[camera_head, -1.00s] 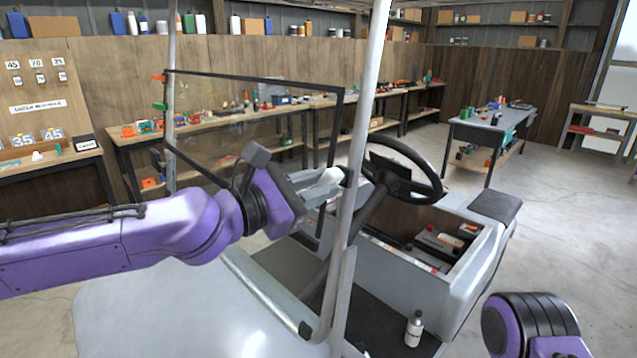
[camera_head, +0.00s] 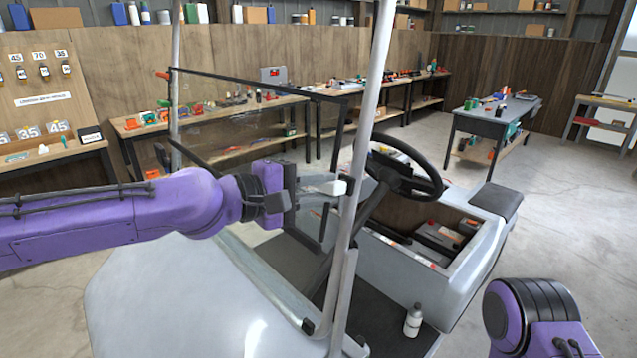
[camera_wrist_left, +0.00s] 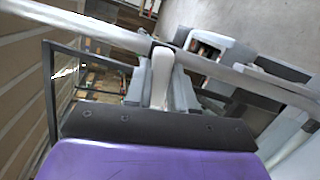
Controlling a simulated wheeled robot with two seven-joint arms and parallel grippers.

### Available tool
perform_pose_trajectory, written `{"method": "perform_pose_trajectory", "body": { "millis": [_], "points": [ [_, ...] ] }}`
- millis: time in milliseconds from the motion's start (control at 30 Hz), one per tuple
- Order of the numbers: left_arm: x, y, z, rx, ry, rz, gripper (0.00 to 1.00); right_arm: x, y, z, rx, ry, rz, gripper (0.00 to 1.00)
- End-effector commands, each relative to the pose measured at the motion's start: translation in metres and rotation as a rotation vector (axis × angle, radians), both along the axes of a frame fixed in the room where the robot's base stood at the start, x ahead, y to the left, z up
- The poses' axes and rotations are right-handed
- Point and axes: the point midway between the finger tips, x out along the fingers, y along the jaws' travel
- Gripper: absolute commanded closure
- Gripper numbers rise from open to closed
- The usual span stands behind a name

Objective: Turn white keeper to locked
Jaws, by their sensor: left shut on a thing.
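The white keeper (camera_head: 327,187) is a short pale lever beside the grey roof post (camera_head: 352,205) of the cart. In the left wrist view the keeper (camera_wrist_left: 162,78) runs up to a dark fitting at the post (camera_wrist_left: 230,72). My left gripper (camera_head: 318,192) reaches in from the left and is shut on the keeper; its fingers (camera_wrist_left: 160,92) lie on both sides of it in the wrist view. The dark-framed windshield (camera_head: 260,130) stands just behind. My right gripper is out of view; only part of my right arm shows at the lower right.
The cart's steering wheel (camera_head: 403,170) is just right of the post. A white bottle (camera_head: 413,321) stands on the cart floor. Workbenches (camera_head: 215,117) line the back wall. Open concrete floor lies to the right.

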Motion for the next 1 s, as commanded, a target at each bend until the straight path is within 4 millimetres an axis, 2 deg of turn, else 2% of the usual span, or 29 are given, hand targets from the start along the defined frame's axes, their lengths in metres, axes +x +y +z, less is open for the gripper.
{"method": "perform_pose_trajectory", "body": {
  "millis": [400, 900, 933, 1000],
  "points": [
    [0.0006, -0.0002, 0.0024, 0.112, -0.111, -0.032, 1.0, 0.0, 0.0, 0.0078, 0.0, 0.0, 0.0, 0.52],
    [0.0006, -0.0002, 0.0025, 0.125, -0.126, -0.035, 1.0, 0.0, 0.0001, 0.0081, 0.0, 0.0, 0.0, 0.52],
    [0.0006, -0.0003, 0.0025, 0.125, -0.126, -0.035, 0.73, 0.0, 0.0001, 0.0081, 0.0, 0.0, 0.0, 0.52],
    [0.0006, -0.0003, 0.0026, 0.124, -0.125, -0.036, 0.51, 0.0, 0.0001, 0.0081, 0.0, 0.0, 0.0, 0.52]
  ]
}}
